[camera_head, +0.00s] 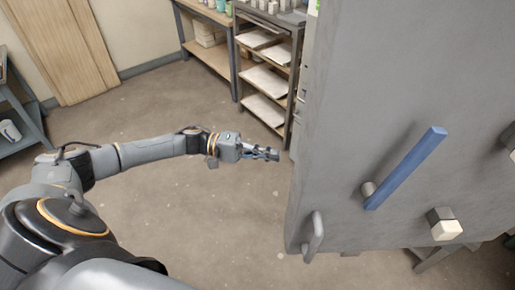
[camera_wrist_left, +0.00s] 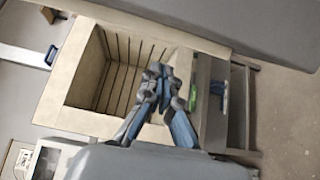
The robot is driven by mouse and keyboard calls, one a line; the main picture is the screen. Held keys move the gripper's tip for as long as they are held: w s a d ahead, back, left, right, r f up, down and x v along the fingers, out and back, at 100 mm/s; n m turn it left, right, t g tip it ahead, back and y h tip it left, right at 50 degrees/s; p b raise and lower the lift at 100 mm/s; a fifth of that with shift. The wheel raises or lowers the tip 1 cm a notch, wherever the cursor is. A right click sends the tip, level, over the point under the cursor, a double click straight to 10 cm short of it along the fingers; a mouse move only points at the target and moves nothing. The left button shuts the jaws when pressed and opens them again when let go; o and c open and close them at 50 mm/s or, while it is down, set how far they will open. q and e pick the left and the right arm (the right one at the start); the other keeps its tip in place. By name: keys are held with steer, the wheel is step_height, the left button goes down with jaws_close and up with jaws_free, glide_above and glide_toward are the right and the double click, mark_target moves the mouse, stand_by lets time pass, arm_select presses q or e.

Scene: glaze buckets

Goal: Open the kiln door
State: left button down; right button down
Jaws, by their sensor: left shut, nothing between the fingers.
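The kiln door (camera_head: 350,100) is a large grey panel filling the right of the head view. It carries a blue bar lever (camera_head: 407,167) and a grey pull handle (camera_head: 315,238) near its lower left edge. In the left wrist view the kiln chamber (camera_wrist_left: 85,82) shows uncovered, with cream walls and a grooved inside, so the door stands open. A grey slab (camera_wrist_left: 265,25) at top right there looks like the door. My left gripper (camera_head: 276,154) is shut and empty, left of the door's edge and apart from it. It also shows before the chamber (camera_wrist_left: 158,72). My right gripper is out of view.
A shelf rack (camera_head: 265,80) with pale slabs stands behind my left gripper. A wooden table (camera_head: 205,45) is beside it, and a wooden board (camera_head: 55,50) leans on the wall. The floor (camera_head: 200,220) below my left arm is clear.

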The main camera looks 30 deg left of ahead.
arm_select(q)
steer(key=s+d+p, duration=0.2)
steer(key=d, duration=0.3)
steer(key=shift+d, duration=0.35)
steer(key=shift+s+d, duration=0.1)
steer(key=shift+s, duration=0.05)
